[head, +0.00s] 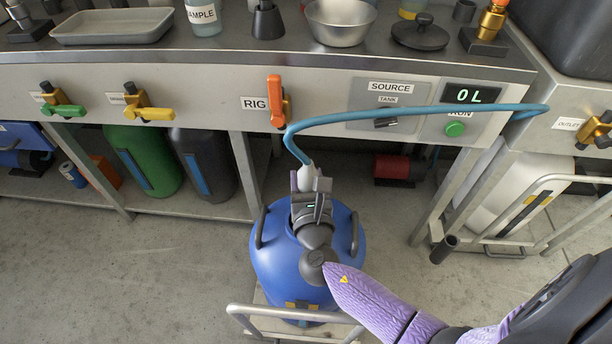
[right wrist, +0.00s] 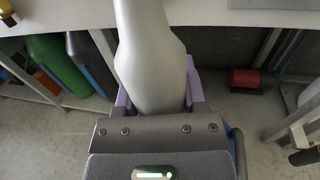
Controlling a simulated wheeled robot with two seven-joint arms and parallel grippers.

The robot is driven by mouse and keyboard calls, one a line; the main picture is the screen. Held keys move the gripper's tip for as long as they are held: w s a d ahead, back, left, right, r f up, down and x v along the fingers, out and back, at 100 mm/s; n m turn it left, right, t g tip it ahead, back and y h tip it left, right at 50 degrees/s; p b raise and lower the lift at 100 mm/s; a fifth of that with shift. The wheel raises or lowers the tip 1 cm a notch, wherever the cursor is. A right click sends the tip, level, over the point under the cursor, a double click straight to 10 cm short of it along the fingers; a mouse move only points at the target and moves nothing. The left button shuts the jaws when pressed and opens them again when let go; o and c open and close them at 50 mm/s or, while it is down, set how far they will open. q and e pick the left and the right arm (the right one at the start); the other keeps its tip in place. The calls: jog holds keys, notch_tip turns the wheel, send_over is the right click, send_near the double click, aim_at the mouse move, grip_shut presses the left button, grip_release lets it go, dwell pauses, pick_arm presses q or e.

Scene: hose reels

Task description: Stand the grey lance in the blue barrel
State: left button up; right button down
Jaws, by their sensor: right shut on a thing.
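My right gripper (head: 311,185) is shut on the grey lance (head: 306,172), above the blue barrel (head: 272,268). In the right wrist view the lance (right wrist: 146,45) runs up between the purple fingers of the right gripper (right wrist: 157,92). A blue hose (head: 400,114) comes off the lance's top and arcs right to the bench. The blue barrel has dark side handles, and its mouth is hidden behind my gripper and wrist. The lance's lower end is hidden, so I cannot tell whether it is inside the barrel. My left gripper is not in view.
The barrel stands on a cart with a pale rail (head: 290,313). Behind it is a bench with an orange RIG valve (head: 277,100), a SOURCE panel and a display (head: 470,95) reading 0 L. Green (head: 148,158) and dark drums stand beneath. Floor at left is clear.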

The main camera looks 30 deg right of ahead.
jog(key=shift+c, duration=0.6)
grip_release()
jog(key=shift+o, duration=0.2)
pick_arm(q)
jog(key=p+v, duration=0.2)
jog(key=p, duration=0.1)
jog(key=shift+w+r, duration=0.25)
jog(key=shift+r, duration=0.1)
pick_arm(e)
jog(key=v, duration=1)
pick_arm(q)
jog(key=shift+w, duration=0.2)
pick_arm(e)
jog(key=shift+r, duration=0.1)
